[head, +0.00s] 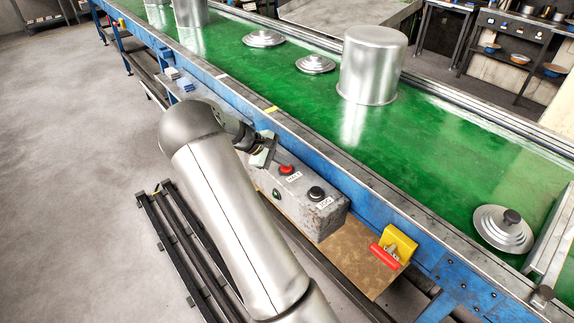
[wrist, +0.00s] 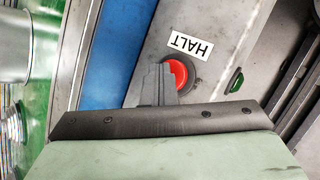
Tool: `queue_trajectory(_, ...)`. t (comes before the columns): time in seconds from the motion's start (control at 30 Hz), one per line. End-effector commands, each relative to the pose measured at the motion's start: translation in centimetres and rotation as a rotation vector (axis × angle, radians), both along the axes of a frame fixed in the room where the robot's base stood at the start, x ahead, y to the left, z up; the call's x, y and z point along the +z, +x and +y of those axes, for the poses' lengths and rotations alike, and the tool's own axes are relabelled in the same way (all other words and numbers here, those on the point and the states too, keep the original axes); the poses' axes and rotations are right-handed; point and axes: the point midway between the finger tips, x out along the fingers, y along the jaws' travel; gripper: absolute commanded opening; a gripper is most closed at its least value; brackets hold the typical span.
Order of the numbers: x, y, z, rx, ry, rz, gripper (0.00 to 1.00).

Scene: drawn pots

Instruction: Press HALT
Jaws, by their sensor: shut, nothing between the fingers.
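The red HALT button (head: 286,170) sits on top of a grey control box (head: 318,212) beside the conveyor, with a white HALT label next to it. In the wrist view the red button (wrist: 178,73) shows beside the HALT label (wrist: 190,44), its left part hidden behind my gripper's fingertips. My gripper (head: 265,150) is shut and empty, just left of and above the button in the head view. The shut fingers also show in the wrist view (wrist: 155,84). I cannot tell whether they touch the button. A black button (head: 316,193) sits on the same box, with its own label.
The green conveyor (head: 440,130) runs behind the box, carrying a large metal pot (head: 371,65) and several lids. A yellow-and-red switch (head: 392,248) stands right of the box. A green button (wrist: 236,82) is on the box's side. A black rail frame (head: 190,245) lies left of my arm.

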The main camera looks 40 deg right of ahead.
Motion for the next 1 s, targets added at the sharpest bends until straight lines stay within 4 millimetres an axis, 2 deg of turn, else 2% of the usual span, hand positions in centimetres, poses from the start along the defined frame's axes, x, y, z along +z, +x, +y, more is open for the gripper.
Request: queue_trajectory(1.0, -1.3, -0.1, 0.1, 0.000, 0.004, 0.003, 0.00)
